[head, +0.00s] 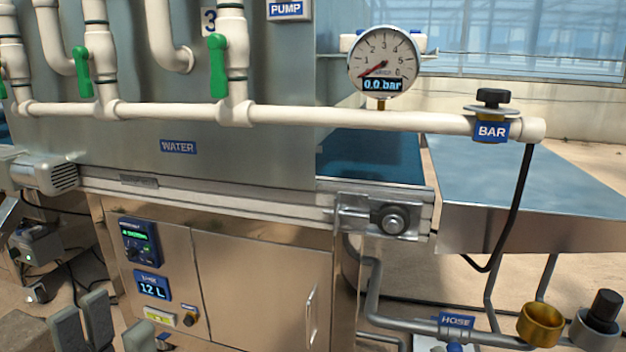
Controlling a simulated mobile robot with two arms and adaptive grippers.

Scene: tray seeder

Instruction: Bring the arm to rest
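My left gripper (97,319) shows at the lower left edge as several grey finger pieces, cut off by the bottom of the picture. They are in front of the metal cabinet (250,275) and I see nothing held between them. How far apart the two fingertips are is not clear. My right gripper is not in view.
White pipes with green valve handles (218,66) run above the cabinet. A pressure gauge (383,62) reads 0.0 bar, and a black BAR knob (493,97) sits at the right pipe end. A control panel (139,241), a brass cup (541,323) and a blue-topped table (520,175) also show.

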